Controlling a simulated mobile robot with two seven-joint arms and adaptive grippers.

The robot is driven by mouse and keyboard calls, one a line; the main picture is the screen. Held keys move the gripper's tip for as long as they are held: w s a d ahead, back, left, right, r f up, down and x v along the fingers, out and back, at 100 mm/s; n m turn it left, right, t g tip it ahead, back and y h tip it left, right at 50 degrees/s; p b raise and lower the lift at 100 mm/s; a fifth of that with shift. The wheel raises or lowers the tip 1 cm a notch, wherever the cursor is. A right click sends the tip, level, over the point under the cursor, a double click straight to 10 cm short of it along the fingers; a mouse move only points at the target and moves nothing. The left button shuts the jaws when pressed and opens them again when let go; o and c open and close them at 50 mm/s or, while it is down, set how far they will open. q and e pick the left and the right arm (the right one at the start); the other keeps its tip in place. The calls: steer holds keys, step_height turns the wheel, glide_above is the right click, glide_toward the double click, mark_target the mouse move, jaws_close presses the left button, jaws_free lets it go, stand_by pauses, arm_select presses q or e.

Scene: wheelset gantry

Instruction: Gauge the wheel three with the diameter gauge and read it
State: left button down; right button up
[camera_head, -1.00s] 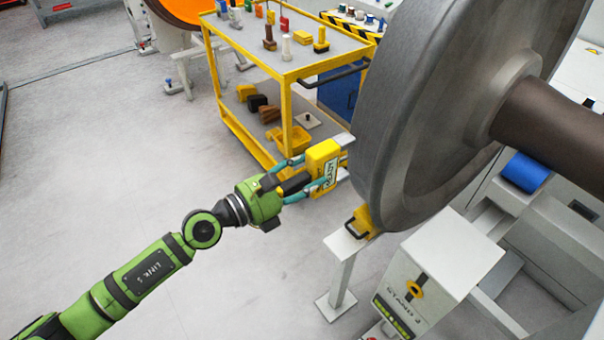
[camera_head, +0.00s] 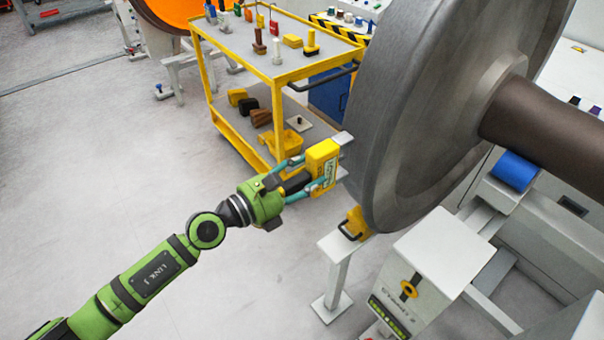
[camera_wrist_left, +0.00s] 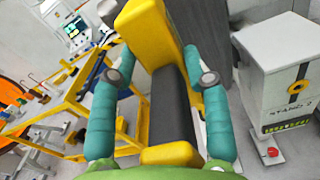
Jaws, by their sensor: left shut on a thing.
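A large grey wheel (camera_head: 400,120) on a brown axle (camera_head: 545,125) fills the right of the head view. My left gripper (camera_head: 305,178) is shut on the yellow diameter gauge (camera_head: 322,165), which has a label on its face. The gauge is at the left side of the wheel's rim, its grey jaw ends beside the rim; I cannot tell whether they touch. In the left wrist view the gauge (camera_wrist_left: 150,35) stands between the teal fingers, with a dark grip block (camera_wrist_left: 172,105) between them. The gauge's reading is not legible. My right gripper is not in view.
A yellow cart (camera_head: 270,80) with tools and blocks stands behind the gauge. A yellow chock (camera_head: 355,223) sits on a white post (camera_head: 333,270) under the wheel. A white stand box (camera_head: 425,260) is at lower right. Floor at left is clear.

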mark_target(288, 183)
arm_select(q)
steer(key=shift+x, duration=0.85)
steer(key=shift+a, duration=0.1)
stand_by(0.7)
steer(key=shift+v, duration=1.45)
steer(key=shift+b+v, duration=0.35)
steer(key=shift+v, duration=0.9)
steer(key=shift+b+v, duration=0.6)
steer(key=shift+v, duration=1.15)
